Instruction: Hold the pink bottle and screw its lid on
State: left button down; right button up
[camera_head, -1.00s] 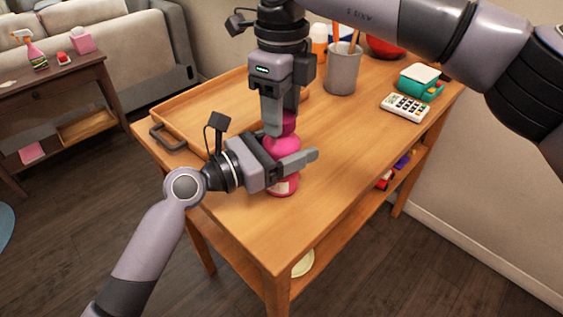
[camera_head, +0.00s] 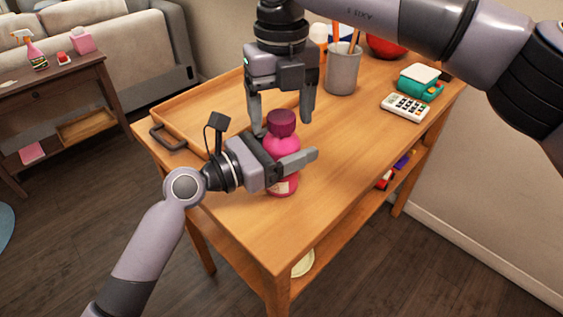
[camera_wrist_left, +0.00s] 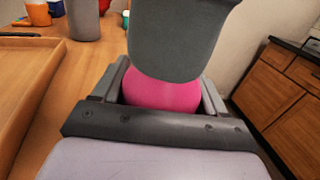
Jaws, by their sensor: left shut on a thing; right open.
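The pink bottle (camera_head: 284,183) stands upright on the wooden table, with its dark magenta lid (camera_head: 281,122) sitting on top of its neck. My left gripper (camera_head: 290,164) is shut around the bottle's body from the left. In the left wrist view the bottle (camera_wrist_left: 165,95) shows as a pink patch between the jaws, and the lid is hidden there. My right gripper (camera_head: 283,118) points down just above and behind the lid. Its fingers are spread apart on either side of the lid and hold nothing. Whether the lid is fully tightened cannot be told.
A wooden tray (camera_head: 190,112) with dark handles lies behind the bottle. A grey cup (camera_head: 342,74) with utensils, a calculator (camera_head: 405,106), a teal device (camera_head: 420,82) and a red bowl (camera_head: 384,48) stand at the back right. The table's front right is clear.

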pick_arm(q)
jog(key=shift+f, duration=0.1)
pick_arm(e)
notch_tip(320, 180, up, 12)
dwell(0.4)
pick_arm(q)
grip_release()
jog(key=shift+v, duration=3.65)
jog(key=shift+w, duration=0.1)
